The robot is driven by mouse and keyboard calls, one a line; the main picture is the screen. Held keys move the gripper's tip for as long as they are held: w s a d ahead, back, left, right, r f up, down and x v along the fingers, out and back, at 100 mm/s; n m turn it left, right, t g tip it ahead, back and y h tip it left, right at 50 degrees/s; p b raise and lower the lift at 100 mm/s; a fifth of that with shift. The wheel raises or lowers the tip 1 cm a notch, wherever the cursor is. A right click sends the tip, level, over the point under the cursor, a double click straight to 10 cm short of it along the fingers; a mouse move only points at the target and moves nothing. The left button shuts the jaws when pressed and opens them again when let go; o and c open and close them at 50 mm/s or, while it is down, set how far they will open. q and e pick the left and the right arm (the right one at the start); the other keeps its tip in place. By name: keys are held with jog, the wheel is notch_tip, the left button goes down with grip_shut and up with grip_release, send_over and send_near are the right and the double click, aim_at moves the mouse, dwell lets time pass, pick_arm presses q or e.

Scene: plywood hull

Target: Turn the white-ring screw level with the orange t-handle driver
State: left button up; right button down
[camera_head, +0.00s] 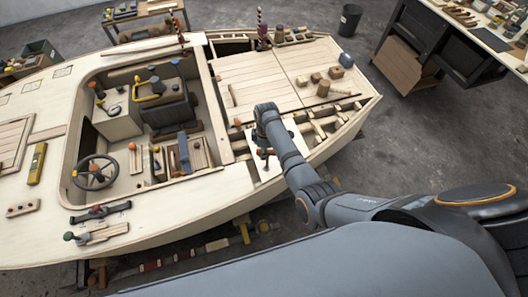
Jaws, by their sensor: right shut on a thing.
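My right arm reaches in from the right over the boat's near side. My right gripper (264,146) points down below the wrist, over a pale panel (257,170) at the hull's edge. It is shut on the orange t-handle driver (268,152), of which a small orange part shows. The fingertips and the driver's lower end are small and partly covered by my arm. I cannot make out the white-ring screw or tell whether the driver touches it. My left gripper is not in view.
The plywood hull (225,180) fills the middle, with a steering wheel (94,172) and a console (165,105) in its cockpit. Loose blocks (323,88) lie on the deck at right. A yellow level (37,163) lies at left. A dark workbench (440,45) stands at upper right.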

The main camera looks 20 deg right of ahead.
jog(key=n, duration=0.6)
jog(key=shift+s+n, duration=0.3)
jog(key=shift+s, duration=0.05)
jog(key=n, duration=0.5)
jog(key=shift+s+h, duration=0.25)
jog(key=shift+h, duration=0.15)
